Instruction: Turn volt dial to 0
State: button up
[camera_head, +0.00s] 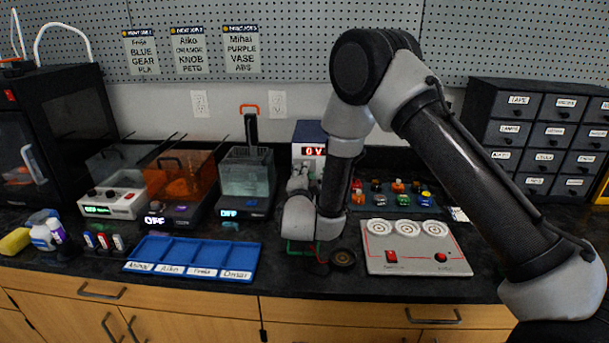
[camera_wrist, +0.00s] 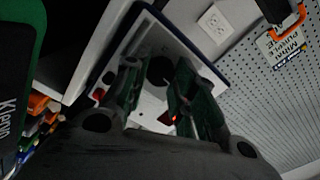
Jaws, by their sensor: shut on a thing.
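The power supply (camera_head: 309,132) is a blue-and-white box at the back of the counter. Its red display (camera_head: 314,151) reads 0 V. My gripper (camera_head: 299,180) is at its front panel and hides the lower part of it in the head view. In the wrist view the white front panel (camera_wrist: 150,110) fills the middle. The dark round volt dial (camera_wrist: 160,70) sits between the two fingertips of my gripper (camera_wrist: 158,74), which is shut on it. A red light shows on the panel beside the right finger. Any marks around the dial cannot be read.
A blue sorting tray (camera_head: 200,272) lies at the front left. A white panel with several round dishes (camera_head: 418,262) lies to the right. Printers and clear-lidded machines (camera_head: 247,180) stand left of the power supply. A dark drawer cabinet (camera_head: 540,140) stands at the right.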

jog(key=shift+n, duration=0.6)
jog(key=o, duration=1)
jog(key=shift+o, duration=0.2)
jog(key=s, duration=1.2)
jog(key=shift+a, duration=0.2)
